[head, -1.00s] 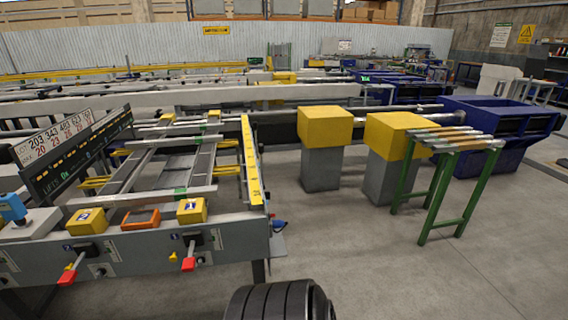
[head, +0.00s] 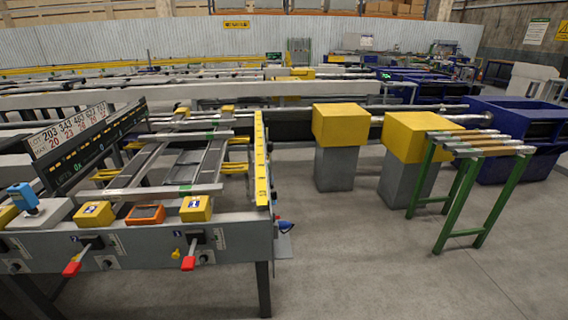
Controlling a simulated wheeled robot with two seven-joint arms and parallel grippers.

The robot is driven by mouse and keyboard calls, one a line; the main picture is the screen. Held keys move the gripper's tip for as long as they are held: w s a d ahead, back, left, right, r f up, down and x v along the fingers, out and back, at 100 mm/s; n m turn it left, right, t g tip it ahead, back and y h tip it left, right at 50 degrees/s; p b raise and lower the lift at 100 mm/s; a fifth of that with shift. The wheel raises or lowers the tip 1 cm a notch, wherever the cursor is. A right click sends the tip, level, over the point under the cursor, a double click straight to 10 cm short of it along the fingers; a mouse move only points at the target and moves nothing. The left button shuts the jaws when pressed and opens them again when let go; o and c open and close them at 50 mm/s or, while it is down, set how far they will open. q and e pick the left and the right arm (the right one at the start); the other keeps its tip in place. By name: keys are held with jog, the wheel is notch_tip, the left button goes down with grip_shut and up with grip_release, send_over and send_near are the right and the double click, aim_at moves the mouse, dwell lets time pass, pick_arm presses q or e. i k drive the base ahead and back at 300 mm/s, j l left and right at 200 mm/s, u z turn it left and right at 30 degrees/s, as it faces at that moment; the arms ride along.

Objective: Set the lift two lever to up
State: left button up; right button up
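Two red-handled levers stick out from the grey front panel (head: 140,249) of the runout table at the lower left. The left lever (head: 72,268) is below a yellow box (head: 94,214) whose blue mark looks like a 2. The right lever (head: 188,262) is below another yellow box (head: 196,208) with a blue mark that looks like a 1. Both red handles point downward and toward me from dark pivots; the left one slants down to the left. The small labels are too small to read surely. Neither of my grippers is in view.
An orange-framed device (head: 145,215) sits between the yellow boxes, and a blue device (head: 23,197) stands at the far left. A yellow rail (head: 261,158) edges the table. Yellow-topped blocks (head: 340,124) and a green stand (head: 465,200) are on the right. The floor in front is clear.

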aim_at(270, 144)
jog(key=i+l+u, duration=0.1)
jog(key=i+l, duration=0.5)
jog(key=l, duration=0.2)
jog(key=i+l+u, duration=0.15)
jog(key=i+l, duration=0.45)
jog(key=l, duration=0.25)
jog(key=j+u, duration=0.05)
